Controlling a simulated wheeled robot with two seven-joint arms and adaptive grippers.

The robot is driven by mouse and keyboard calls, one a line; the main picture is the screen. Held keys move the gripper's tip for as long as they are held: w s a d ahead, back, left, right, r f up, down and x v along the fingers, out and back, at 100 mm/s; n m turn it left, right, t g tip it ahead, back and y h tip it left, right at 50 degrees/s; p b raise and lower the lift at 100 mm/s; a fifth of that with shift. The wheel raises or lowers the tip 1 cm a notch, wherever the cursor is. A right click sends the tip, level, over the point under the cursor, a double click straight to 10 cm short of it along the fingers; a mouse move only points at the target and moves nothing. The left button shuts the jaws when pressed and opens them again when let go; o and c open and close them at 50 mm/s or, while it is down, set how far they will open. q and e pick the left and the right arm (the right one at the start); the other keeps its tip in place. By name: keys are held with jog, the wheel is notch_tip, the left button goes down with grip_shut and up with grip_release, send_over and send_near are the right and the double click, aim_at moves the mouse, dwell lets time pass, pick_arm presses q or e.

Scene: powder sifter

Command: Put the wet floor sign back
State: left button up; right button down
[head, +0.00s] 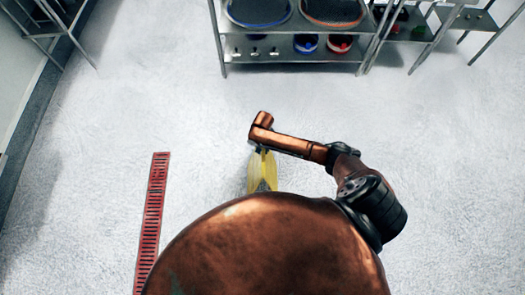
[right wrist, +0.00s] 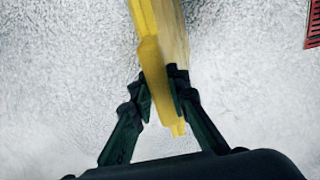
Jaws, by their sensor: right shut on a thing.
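The wet floor sign (head: 257,172) is yellow and shows in the head view just below my right forearm, partly hidden by my own body. In the right wrist view the yellow sign (right wrist: 149,45) runs from the top edge down between the dark fingers. My right gripper (right wrist: 161,100) is shut on the sign near its end. In the head view the right gripper (head: 261,150) is mostly covered by the arm above it. I cannot tell whether the sign touches the floor. My left gripper is not in view.
A red floor grate (head: 152,220) lies left of the sign, and its corner also shows in the right wrist view (right wrist: 314,25). A metal shelf (head: 290,50) with round sieves and blue and red containers stands at the back. Another rack (head: 60,25) stands far left. The floor between is clear.

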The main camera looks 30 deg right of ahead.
jog(key=shift+w+f, duration=0.1)
jog(key=shift+f, duration=0.35)
jog(key=c, duration=1.8)
grip_release()
jog(key=shift+c, duration=0.2)
notch_tip(320, 180, up, 12)
jog(key=p, duration=0.3)
jog(key=shift+p, duration=0.35)
